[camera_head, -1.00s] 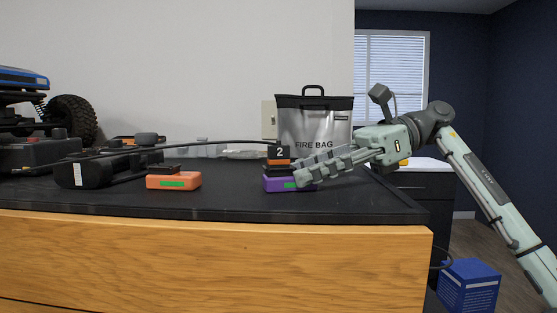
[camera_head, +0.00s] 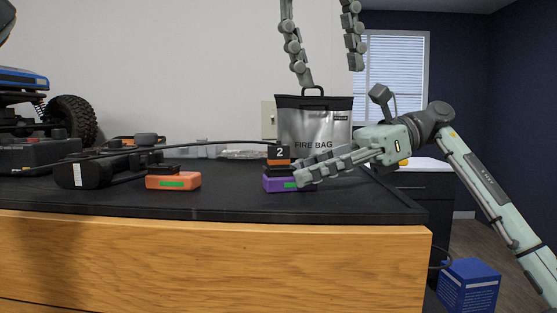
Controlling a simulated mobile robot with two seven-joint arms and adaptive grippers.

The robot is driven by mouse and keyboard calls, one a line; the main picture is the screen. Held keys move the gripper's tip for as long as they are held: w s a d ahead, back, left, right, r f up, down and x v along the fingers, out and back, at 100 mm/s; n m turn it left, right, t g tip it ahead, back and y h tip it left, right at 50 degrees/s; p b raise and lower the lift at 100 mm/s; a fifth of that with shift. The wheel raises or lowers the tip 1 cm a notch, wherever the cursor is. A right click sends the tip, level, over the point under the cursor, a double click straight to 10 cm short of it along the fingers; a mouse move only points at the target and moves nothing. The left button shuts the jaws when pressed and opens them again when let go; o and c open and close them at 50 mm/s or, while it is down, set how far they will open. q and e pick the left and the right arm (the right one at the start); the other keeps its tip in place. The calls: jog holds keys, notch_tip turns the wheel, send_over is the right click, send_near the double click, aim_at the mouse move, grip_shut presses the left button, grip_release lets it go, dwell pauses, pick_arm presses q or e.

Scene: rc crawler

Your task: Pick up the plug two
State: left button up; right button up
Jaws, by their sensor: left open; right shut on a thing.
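Plug two (camera_head: 279,153), a small black-and-orange block marked "2", stands on top of the purple battery (camera_head: 277,184) near the table's right end. A black cable runs from it to the left. My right gripper (camera_head: 305,176) reaches in from the right, its fingers shut on the right side of the purple battery, just below and beside the plug. My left gripper (camera_head: 329,75) hangs down from the top edge, its two fingers wide apart and empty, above the plug and slightly to its right, in front of the fire bag's top.
The silver fire bag (camera_head: 313,125) stands behind the plug. An orange battery (camera_head: 173,181) lies to the left, near a black charger-like device (camera_head: 90,169). The RC crawler (camera_head: 68,118) is at far left. The black table top (camera_head: 230,198) is clear between the two batteries.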

pick_arm(q)
jog(key=a+y, duration=0.4)
send_over(279, 146)
jog(key=s+d, duration=0.1)
jog(key=s, duration=0.1)
notch_tip(279, 146, down, 5)
jog(key=shift+w+a+x, duration=0.1)
jog(key=shift+x, duration=1.4)
jog(key=shift+w+a+x, duration=0.1)
jog(key=shift+a+x, duration=0.05)
jog(key=shift+x, duration=1.35)
jog(key=shift+r, duration=0.1)
jog(key=c, duration=1)
